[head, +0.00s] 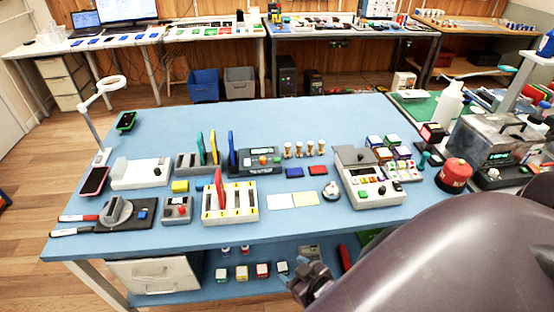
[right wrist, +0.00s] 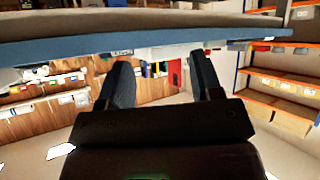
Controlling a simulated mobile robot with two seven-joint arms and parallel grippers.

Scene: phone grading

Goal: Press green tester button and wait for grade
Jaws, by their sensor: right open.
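A grey boxy device (head: 372,187) with several small coloured buttons stands at the right of the blue table. A dark box (head: 262,158) with a small display and an orange knob stands left of it, behind a white rack (head: 229,203). My right gripper (head: 312,282) is low, in front of the table's front edge and apart from both devices. In the right wrist view its two fingers (right wrist: 160,75) are spread and empty, below the table edge. My left gripper is not in view.
A phone (head: 95,181) lies at the table's left, near a ring lamp (head: 103,92). A red phone stands in the white rack. A red cylinder (head: 454,174) and a metal case (head: 490,140) crowd the right. The table's back middle (head: 330,115) is clear.

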